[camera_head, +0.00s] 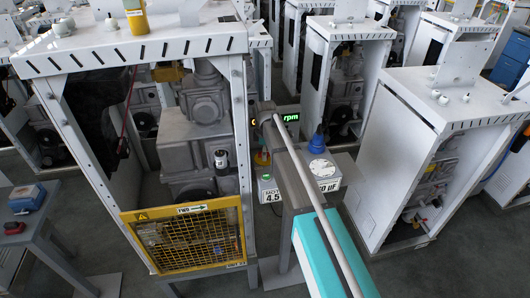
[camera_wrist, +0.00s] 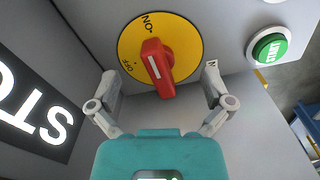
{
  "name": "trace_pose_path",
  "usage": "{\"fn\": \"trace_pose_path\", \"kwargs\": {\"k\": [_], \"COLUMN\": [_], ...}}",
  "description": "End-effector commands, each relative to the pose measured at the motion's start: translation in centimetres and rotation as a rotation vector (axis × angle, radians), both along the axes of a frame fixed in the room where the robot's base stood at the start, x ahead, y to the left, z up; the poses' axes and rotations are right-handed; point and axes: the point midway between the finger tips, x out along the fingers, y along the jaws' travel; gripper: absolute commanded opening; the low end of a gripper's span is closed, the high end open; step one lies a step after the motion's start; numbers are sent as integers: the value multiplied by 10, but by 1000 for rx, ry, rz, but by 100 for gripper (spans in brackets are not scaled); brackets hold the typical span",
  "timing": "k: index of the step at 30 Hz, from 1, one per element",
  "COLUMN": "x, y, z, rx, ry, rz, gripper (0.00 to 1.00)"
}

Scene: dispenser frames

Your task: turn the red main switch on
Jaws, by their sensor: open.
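The red main switch (camera_wrist: 160,68) is a raised red handle with a white line, on a round yellow plate (camera_wrist: 186,38) in the wrist view. The plate's lettering is upside down here, with ON at the top and OFF at the left. The handle slants, and its white line aims nearer to the ON lettering than to OFF. My gripper (camera_wrist: 160,76) is open, one finger left and one right of the handle, with gaps on both sides.
A green START button (camera_wrist: 270,47) sits to the right of the plate. A black sign with white letters (camera_wrist: 35,105) is at the left.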

Motion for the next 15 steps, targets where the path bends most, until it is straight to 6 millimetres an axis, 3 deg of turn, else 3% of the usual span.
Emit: {"fn": "trace_pose_path", "kwargs": {"k": [11, 15], "x": [0, 0], "y": [0, 0], "z": [0, 15], "rx": [0, 0], "ry": [0, 0], "rz": [243, 256], "gripper": [100, 100]}}
